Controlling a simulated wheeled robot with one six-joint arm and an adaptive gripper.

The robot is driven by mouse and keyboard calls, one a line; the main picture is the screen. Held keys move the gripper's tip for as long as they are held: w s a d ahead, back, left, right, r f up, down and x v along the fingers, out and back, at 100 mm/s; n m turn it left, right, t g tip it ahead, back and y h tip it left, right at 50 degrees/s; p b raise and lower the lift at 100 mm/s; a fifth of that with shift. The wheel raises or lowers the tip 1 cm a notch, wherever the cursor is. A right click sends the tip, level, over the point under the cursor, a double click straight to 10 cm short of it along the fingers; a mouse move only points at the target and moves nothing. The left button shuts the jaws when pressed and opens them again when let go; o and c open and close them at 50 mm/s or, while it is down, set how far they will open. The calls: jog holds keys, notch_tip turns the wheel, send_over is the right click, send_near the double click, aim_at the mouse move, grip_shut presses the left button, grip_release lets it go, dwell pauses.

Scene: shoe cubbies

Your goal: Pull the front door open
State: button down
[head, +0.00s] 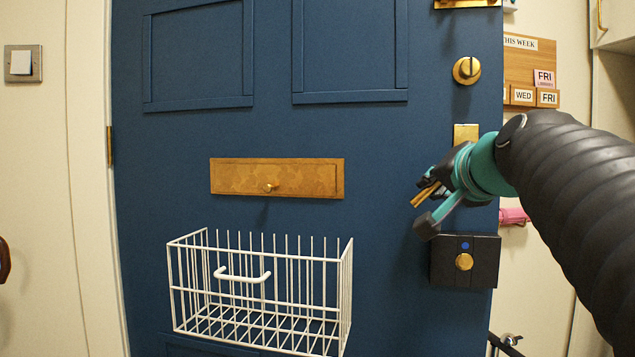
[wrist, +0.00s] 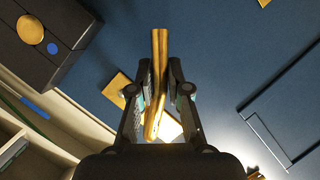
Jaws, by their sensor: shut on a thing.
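The front door (head: 390,130) is a dark blue panelled door, upright, with its hinge (head: 109,145) on the left side in the head view. Its brass lever handle (head: 424,195) sticks out near the right edge. My gripper (head: 428,204) is shut on this handle; the wrist view shows the handle (wrist: 159,45) between my two fingers. A brass plate (head: 466,133) sits on the door behind my gripper. My wrist hides the handle's root. I cannot tell whether the door stands slightly ajar.
A white wire basket (head: 345,290) and a brass letter plate (head: 230,178) are on the door. A black lock box (head: 480,275) sits below my gripper and a brass thumb-turn (head: 466,70) above. A board with day tags (head: 535,60) hangs on the right wall.

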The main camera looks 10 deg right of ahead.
jog(key=shift+s+r, duration=0.1)
jog(key=shift+r, duration=0.15)
jog(key=c, duration=1.2)
grip_release()
jog(key=shift+o, duration=0.4)
jog(key=shift+d+f, duration=0.1)
jog(key=shift+f, duration=0.05)
